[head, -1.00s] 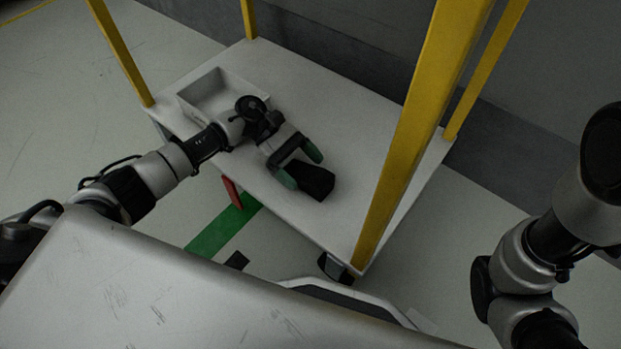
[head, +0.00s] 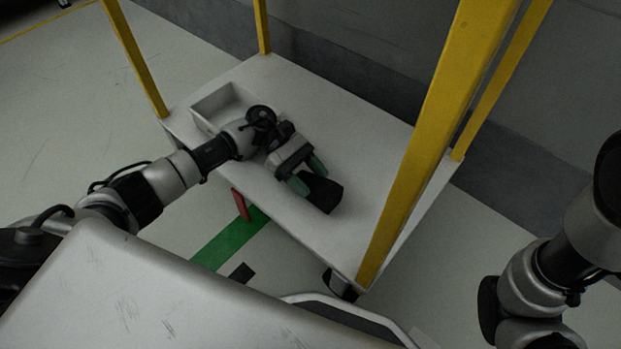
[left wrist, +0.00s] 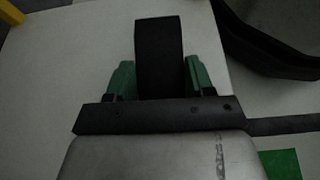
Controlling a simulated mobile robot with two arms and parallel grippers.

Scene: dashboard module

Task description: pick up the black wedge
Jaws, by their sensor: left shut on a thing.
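The black wedge (head: 322,191) is on or just above the white table top of the yellow-posted cart; I cannot tell whether it touches. My left gripper (head: 308,179) reaches over the table from the left, its green fingers shut on the near end of the wedge. In the left wrist view the wedge (left wrist: 159,52) stands out between the two green fingers (left wrist: 158,80), one on each side. The wedge's end inside the jaws is hidden by the gripper body. My right arm shows at the right edge, but its gripper is out of the picture.
A white open tray (head: 205,97) sits at the table's left end, behind my left forearm. Yellow posts (head: 425,130) rise from the table's corners, one close at the right. The white table top (head: 375,145) is clear behind and right of the wedge.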

